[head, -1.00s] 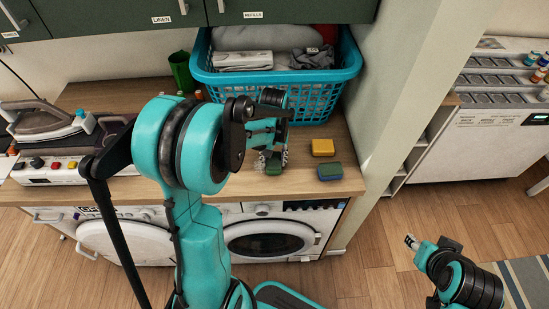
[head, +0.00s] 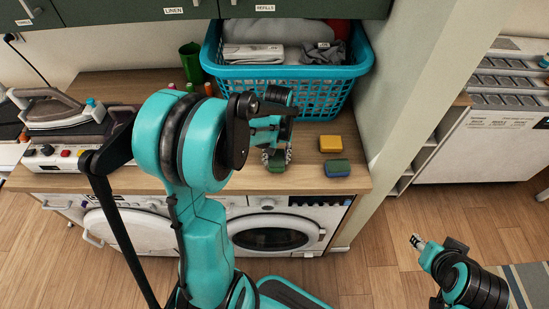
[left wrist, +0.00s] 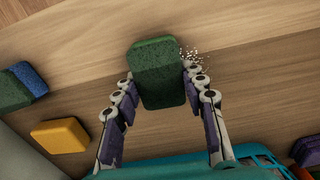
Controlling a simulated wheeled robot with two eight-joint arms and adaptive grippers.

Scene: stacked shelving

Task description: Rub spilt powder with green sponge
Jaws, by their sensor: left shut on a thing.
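The green sponge (left wrist: 158,72) is between the fingers of my left gripper (left wrist: 157,82), which is shut on it. In the head view the held sponge (head: 277,163) is at the wooden countertop (head: 230,183), below my left gripper (head: 276,153). The spilt powder (left wrist: 196,56) shows as pale specks beside the sponge's right edge in the left wrist view; any under the sponge is hidden. I cannot tell whether the sponge presses on the wood. My right gripper (head: 418,242) is over the floor, away from the counter; its finger opening is unclear.
A yellow sponge (head: 331,144) and a green-and-blue sponge (head: 337,168) lie right of my left gripper. A turquoise laundry basket (head: 285,80) stands behind it, with a green cup (head: 191,61) to its left. An iron (head: 55,108) is at the far left.

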